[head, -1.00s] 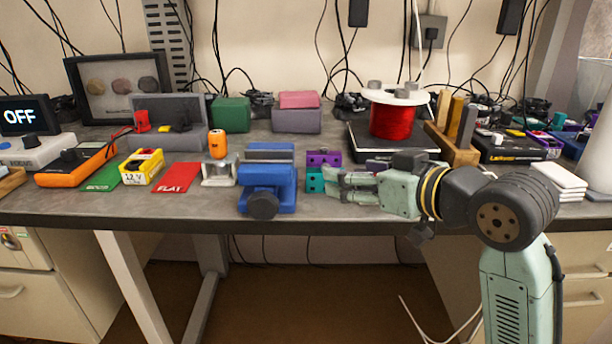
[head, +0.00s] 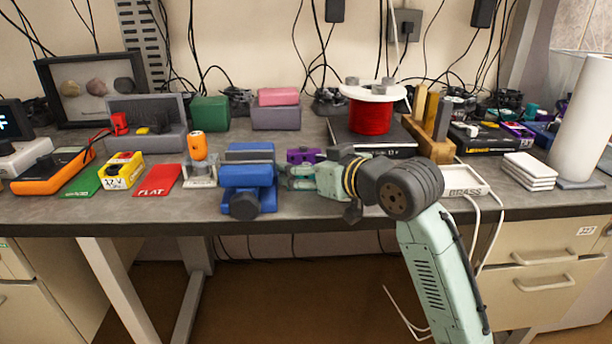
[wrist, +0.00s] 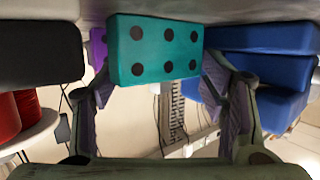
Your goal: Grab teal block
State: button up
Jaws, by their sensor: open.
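The teal block (wrist: 157,52) has black dots on its face and fills the upper middle of the wrist view, which looks upside down. My gripper (wrist: 155,82) is open, with one finger on each side of the block. I cannot tell whether either finger touches it. In the head view my gripper (head: 300,178) reaches in from the right, low over the bench, and its fingers hide most or all of the block.
A blue vise (head: 250,180) stands close left of my fingers on the grey bench (head: 120,208). A purple block (head: 304,155) sits just behind. A red spool (head: 370,116) and wooden posts (head: 425,130) stand further right. The bench's front edge is near.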

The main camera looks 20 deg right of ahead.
jog(key=shift+c, duration=0.5)
jog(key=c, duration=0.9)
jog(key=shift+o, duration=0.2)
